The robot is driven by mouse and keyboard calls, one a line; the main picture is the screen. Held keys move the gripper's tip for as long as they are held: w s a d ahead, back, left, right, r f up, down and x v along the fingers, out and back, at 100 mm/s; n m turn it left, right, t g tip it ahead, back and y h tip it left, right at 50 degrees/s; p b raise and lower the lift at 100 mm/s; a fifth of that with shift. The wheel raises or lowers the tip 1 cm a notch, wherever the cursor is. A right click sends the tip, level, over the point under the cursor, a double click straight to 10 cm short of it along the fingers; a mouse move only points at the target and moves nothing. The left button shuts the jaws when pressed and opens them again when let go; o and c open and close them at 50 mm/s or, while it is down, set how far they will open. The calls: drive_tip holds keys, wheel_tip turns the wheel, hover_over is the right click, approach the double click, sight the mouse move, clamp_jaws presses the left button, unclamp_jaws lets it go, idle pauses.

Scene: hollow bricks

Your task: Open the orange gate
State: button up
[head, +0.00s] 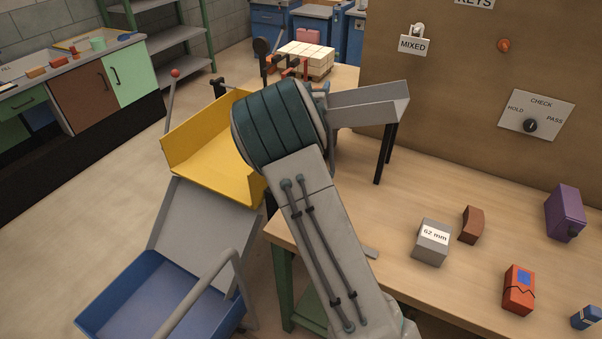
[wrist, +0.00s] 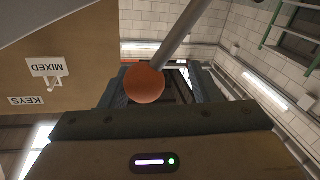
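In the wrist view an orange ball knob (wrist: 144,84) sits on the end of a grey rod, close to the camera. My gripper (wrist: 160,88) has dark fingers on either side of the view with a gap between them; the knob overlaps the left finger, and I cannot tell whether it touches. In the head view my gripper is hidden behind my arm. Orange-red parts (head: 288,71) stand beside pale bricks behind my arm; I cannot tell whether they are the gate. A red-knobbed lever (head: 175,73) rises beside the yellow chute (head: 207,160).
A grey chute (head: 368,106) stands on the wooden table (head: 450,180). A grey block marked 62 mm (head: 432,245), a brown block (head: 472,225), a purple box (head: 565,213) and a red box (head: 518,290) lie to the right. A blue bin (head: 125,310) is below the yellow chute.

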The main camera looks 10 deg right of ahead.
drive_tip(key=s+a+f+n+g+y+b, duration=0.1)
drive_tip(key=s+g+y, duration=0.3)
drive_tip(key=s, duration=1.2)
drive_tip(key=s+a+f+n+g+y+b, duration=0.1)
drive_tip(key=s+a+f+g+y, duration=0.3)
drive_tip(key=s, duration=1.2)
drive_tip(key=shift+s+n+g+y+b, duration=0.4)
drive_tip(key=shift+y+b, duration=0.3)
drive_tip(key=shift+y, duration=0.1)
drive_tip(key=shift+f, duration=0.1)
